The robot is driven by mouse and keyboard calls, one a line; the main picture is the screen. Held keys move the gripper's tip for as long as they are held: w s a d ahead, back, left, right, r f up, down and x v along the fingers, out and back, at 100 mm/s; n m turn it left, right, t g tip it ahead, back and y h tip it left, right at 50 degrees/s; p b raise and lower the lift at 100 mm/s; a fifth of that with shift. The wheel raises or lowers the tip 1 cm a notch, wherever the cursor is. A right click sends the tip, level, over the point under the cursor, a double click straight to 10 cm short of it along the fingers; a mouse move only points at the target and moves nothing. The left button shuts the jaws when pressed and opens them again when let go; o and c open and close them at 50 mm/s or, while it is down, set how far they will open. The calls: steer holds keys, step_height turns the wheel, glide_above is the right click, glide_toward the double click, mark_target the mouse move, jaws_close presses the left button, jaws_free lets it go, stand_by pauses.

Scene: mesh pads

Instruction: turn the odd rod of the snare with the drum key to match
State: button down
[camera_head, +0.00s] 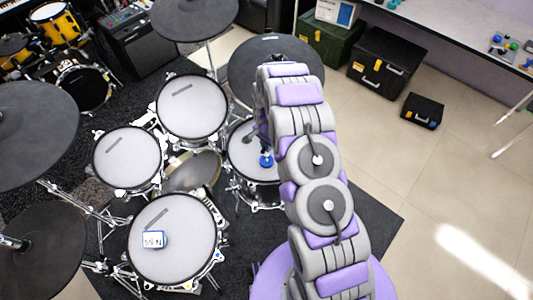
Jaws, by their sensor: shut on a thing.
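My gripper (262,141) hangs from the end of my arm, over the white-headed drum (241,158) right of centre. It is shut on a small blue piece (266,160), which appears to be the drum key. The piece shows against that drum's head; whether it touches the head or any rod cannot be told. The large white drum (180,218) at the lower left looks like the snare. A small white-and-blue gauge (153,240) with a number on its face lies on its head. Its rods are too small to tell which one is odd.
Two other white drums (192,106) (127,157) and several dark cymbals (193,16) crowd the left and top. Black and green cases (386,62) (331,40) stand at the upper right. The tiled floor (450,190) at right is clear.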

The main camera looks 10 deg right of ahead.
steer(key=shift+r+p, duration=0.35)
steer(key=shift+r, duration=0.75)
steer(key=shift+r, duration=0.1)
